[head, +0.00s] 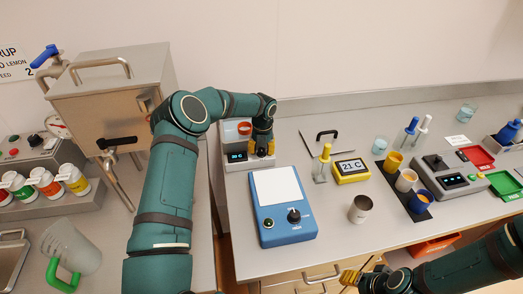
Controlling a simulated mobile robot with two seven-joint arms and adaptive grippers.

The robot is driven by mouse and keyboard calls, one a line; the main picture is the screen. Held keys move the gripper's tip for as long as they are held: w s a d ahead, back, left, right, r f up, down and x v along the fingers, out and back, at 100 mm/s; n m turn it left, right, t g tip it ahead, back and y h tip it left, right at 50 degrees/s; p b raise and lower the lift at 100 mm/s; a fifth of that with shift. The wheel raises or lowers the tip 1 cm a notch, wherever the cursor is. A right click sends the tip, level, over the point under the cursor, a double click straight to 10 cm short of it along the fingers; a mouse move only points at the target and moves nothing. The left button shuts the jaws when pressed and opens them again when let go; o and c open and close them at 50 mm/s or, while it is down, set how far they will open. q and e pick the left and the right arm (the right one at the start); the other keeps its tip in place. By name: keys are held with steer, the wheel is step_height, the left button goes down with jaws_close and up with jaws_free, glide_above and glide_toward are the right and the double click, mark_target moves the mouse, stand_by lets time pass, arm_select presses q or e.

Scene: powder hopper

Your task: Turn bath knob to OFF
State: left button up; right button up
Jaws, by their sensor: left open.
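A blue box (277,230) with a white top plate stands on the right counter. On its front are a black knob (293,215) and a small greenish button. A grey unit (448,176) with lit displays and a dark knob (435,161) stands farther right. I cannot tell which knob is the bath's. My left gripper (262,147) is open, pointing down at the right side of a small white device (237,158) with a display; its contact there is unclear. My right gripper (352,276) is low at the counter's front edge, away from both knobs; its jaws are unclear.
A black-handled lid (318,139), a yellow 21 C display (351,170) and a metal cup (360,208) stand right of the blue box. Several coloured cups are on a black strip (408,208). A steel hopper (113,95) and a green-handled jug (70,248) are at left.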

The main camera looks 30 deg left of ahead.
arm_select(q)
steer(key=shift+f, duration=0.3)
jaws_close()
steer(key=shift+f+n+b, duration=0.2)
steer(key=shift+n+b, duration=0.5)
steer(key=shift+n, duration=0.1)
steer(key=shift+d+n+b, duration=0.1)
steer(key=shift+n+b, duration=0.4)
steer(key=shift+n, duration=0.5)
steer(key=shift+r+n, duration=0.1)
steer(key=shift+n, duration=0.5)
